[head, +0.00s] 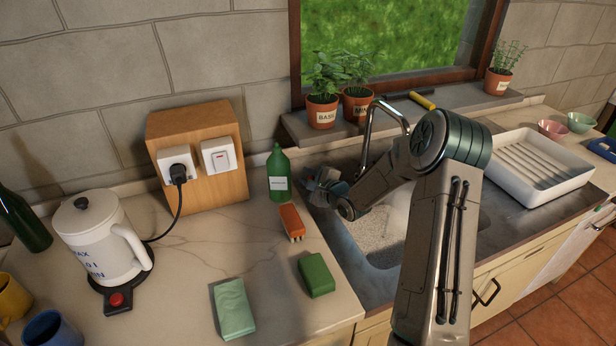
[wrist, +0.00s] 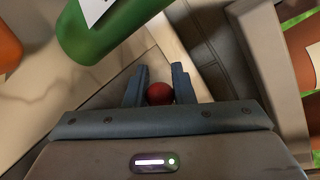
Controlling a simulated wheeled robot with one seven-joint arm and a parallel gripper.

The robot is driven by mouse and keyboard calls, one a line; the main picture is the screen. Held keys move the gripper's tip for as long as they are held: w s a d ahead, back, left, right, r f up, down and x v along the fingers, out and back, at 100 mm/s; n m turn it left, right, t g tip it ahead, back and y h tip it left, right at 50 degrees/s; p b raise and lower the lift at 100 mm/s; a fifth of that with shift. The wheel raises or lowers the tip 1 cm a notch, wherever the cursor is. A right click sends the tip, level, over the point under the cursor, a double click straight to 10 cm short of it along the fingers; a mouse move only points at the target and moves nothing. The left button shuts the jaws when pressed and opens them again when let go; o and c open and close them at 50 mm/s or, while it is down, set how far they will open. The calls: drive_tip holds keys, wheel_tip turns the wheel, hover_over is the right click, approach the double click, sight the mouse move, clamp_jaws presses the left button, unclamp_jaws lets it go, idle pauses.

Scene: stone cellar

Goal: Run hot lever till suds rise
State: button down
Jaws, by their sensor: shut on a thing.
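My gripper (head: 318,186) is at the back left of the sink, left of the tap (head: 372,122). In the wrist view my gripper (wrist: 159,88) has its fingers closed around a red round knob (wrist: 159,94), which looks like the hot lever's end. The lever's body is hidden, and the knob cannot be made out in the head view. A pale speckled layer like suds (head: 375,238) covers the visible part of the sink basin. A faint whitish haze or stream shows behind my arm. My arm hides the basin's right part.
A green bottle (head: 279,175) stands close left of my gripper; it also shows in the wrist view (wrist: 105,28). An orange brush (head: 291,220), green sponge (head: 316,273) and folded cloth (head: 233,308) lie on the counter. Basil (head: 322,112) stands on the sill. A white rack (head: 535,165) is right.

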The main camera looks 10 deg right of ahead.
drive_tip(key=shift+s+d+n+g+y+p, duration=0.15)
drive_tip(key=shift+s+n+g+y+p, duration=0.2)
drive_tip(key=shift+n+y+p, duration=0.3)
drive_tip(key=c, duration=1.2)
unclamp_jaws()
drive_tip(key=shift+c, duration=0.2)
drive_tip(key=b+v, duration=0.1)
drive_tip(key=v, duration=1.3)
drive_tip(key=shift+b, duration=0.3)
